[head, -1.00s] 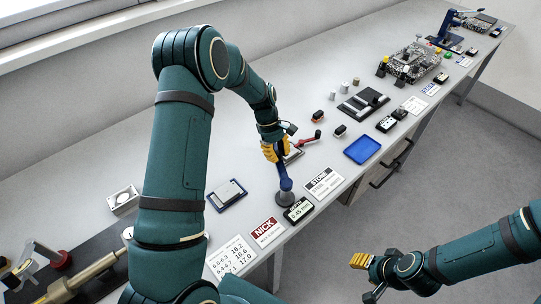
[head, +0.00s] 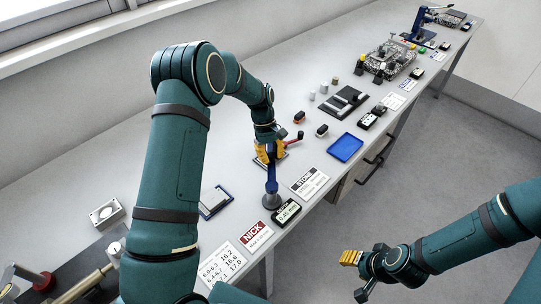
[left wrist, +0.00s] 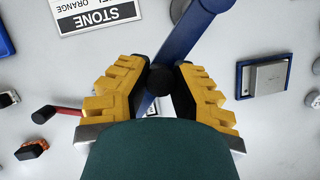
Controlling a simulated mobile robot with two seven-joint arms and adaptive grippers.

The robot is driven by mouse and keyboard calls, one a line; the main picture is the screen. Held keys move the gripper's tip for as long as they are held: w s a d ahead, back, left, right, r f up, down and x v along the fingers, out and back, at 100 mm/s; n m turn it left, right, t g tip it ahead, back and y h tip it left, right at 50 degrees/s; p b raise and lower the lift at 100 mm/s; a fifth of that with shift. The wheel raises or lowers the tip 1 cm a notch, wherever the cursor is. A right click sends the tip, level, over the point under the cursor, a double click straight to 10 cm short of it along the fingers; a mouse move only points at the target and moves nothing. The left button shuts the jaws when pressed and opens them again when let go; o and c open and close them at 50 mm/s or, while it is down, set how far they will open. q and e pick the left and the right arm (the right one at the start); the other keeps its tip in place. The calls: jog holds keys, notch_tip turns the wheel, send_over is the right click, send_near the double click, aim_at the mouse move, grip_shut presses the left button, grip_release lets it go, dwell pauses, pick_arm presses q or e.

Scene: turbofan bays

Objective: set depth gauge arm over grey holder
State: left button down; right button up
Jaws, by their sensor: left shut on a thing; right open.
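The depth gauge has a blue arm (head: 271,177) on a round grey foot (head: 271,201) near the bench's front edge. My left gripper (head: 264,152) is shut on the arm near its far end. In the left wrist view the yellow fingers close around a black knob (left wrist: 168,82) on the blue arm. A grey plate in a blue frame (head: 216,200) lies left of the gauge; it also shows in the left wrist view (left wrist: 264,78). A red-handled lever (head: 293,139) and a mostly hidden pale piece lie just beyond the gripper. My right gripper (head: 352,258) is open and empty, off the bench.
A 0.45 mm readout (head: 287,213) stands beside the foot. NICK (head: 253,234) and STONE (head: 309,182) cards lie nearby. A blue tray (head: 345,148), a black rack (head: 342,103) and small blocks stand to the right. A white block (head: 106,213) stands at left.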

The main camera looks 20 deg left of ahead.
pick_arm(q)
jog(key=shift+s+d+f, duration=0.15)
jog(key=shift+s+d, duration=0.05)
jog(key=shift+d, duration=0.05)
jog(key=c, duration=0.7)
grip_release()
jog(key=shift+c, duration=0.2)
jog(key=shift+w, duration=0.1)
jog(key=shift+w+a+r, duration=0.1)
jog(key=shift+r, duration=0.15)
jog(key=v, duration=1.1)
jog(key=shift+r, duration=0.3)
jog(key=shift+w, duration=0.15)
